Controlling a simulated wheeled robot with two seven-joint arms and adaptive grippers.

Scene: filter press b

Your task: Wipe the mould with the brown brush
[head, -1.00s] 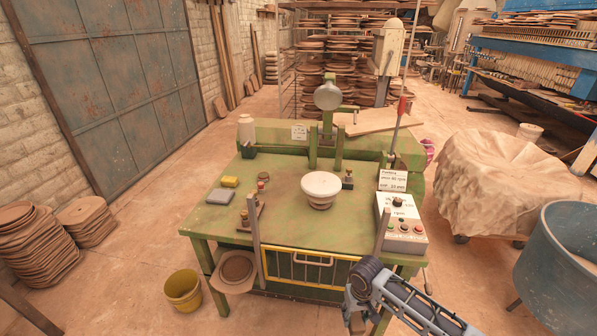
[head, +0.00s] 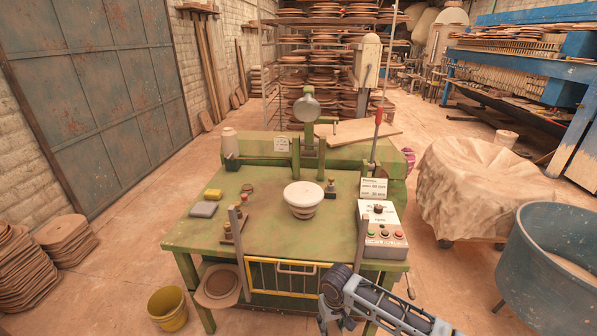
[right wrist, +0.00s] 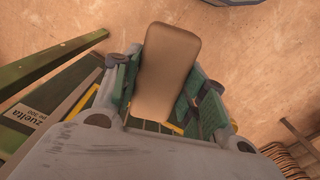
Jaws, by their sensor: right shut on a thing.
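The mould (head: 303,194) looks like a white, round-topped bowl on a stepped base, standing upright near the middle of the green table. My right gripper (head: 326,312) is low in front of the table, below and apart from the mould. In the right wrist view it is shut on a plain brown block-shaped piece (right wrist: 166,70), which I take to be the brown brush. Its bristles cannot be made out, and it is not clear in the head view. My left gripper is not in view.
A control box (head: 382,230) with buttons sits at the table's right front. Two grey posts (head: 238,240) rise by the front edge. A yellow sponge (head: 213,195) and a grey block (head: 204,209) lie at left. A yellow bucket (head: 168,309) stands on the floor.

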